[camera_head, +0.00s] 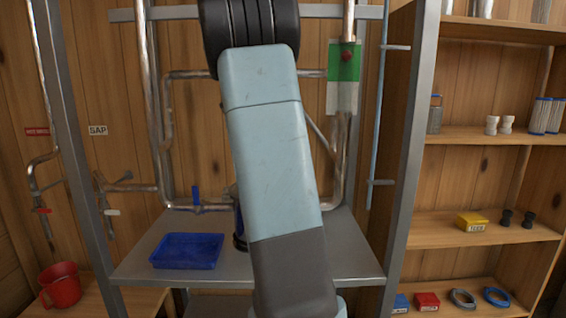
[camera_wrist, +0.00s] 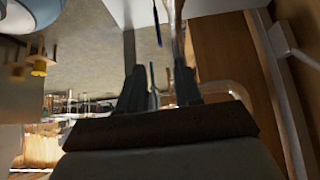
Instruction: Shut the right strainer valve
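In the head view a valve with an upright blue handle (camera_head: 196,195) sits on the low pipe left of my arm. A dark blue strainer body (camera_head: 239,225) shows partly at my arm's left edge. My arm covers the part of the pipe right of it, so the right valve cannot be seen there. In the wrist view my gripper (camera_wrist: 159,90) has its two dark fingers apart. A thin blue strip (camera_wrist: 151,76) shows between them, perhaps a valve handle; contact cannot be told. Another blue strip (camera_wrist: 156,25) shows above, by a metal pipe (camera_wrist: 177,40).
A blue tray (camera_head: 187,251) lies on the grey metal shelf (camera_head: 222,270). A steel post (camera_head: 413,150) stands right of my arm, with wooden shelves beyond. Vertical pipes flank the arm. A green-and-white card (camera_head: 344,75) hangs upper right. A red mug (camera_head: 61,285) stands lower left.

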